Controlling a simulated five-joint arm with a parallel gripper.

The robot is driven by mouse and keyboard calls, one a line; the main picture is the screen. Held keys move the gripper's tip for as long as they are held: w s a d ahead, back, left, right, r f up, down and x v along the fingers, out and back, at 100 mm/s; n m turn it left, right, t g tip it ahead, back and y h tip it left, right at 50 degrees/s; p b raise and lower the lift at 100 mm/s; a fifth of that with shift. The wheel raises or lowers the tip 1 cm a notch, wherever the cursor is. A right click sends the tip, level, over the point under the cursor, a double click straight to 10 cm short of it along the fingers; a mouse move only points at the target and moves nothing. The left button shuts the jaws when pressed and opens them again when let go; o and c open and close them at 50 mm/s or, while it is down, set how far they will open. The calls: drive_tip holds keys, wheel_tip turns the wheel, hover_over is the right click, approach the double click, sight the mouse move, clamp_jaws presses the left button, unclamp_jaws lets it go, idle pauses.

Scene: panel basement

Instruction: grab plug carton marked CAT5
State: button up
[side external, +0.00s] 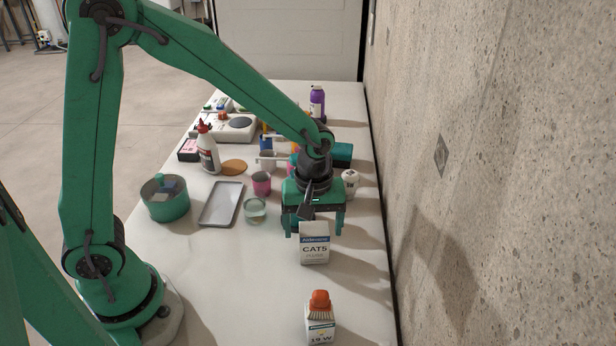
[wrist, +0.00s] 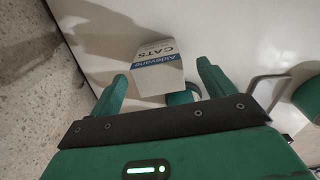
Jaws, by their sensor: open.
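The plug carton marked CAT5 (side external: 314,248) is a white box with a blue band, upright on the white table in the side external view. In the wrist view the carton (wrist: 158,68) shows beyond the fingertips, roughly between the two green fingers. My gripper (side external: 314,232) is open and empty, just behind and above the carton in the side external view. It also shows in the wrist view (wrist: 162,82), with the fingers spread wider than the carton. I cannot tell whether a finger touches the carton.
A small box marked 19 W (side external: 320,331) with an orange-topped brush (side external: 320,303) stands nearer the camera. A glass (side external: 255,211), a grey tray (side external: 221,204), a green bowl (side external: 166,205) and a white jar (side external: 350,184) stand around my gripper. A concrete wall (side external: 480,170) borders the table's right.

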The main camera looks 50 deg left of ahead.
sight(315, 247)
drive_tip(key=shift+f, duration=0.7)
drive_tip(key=shift+f, duration=0.1)
drive_tip(key=shift+d+f, duration=0.15)
drive_tip(key=shift+f, duration=2.35)
drive_tip(key=shift+w, duration=0.1)
drive_tip(key=shift+c, duration=0.2)
drive_tip(key=c, duration=1.1)
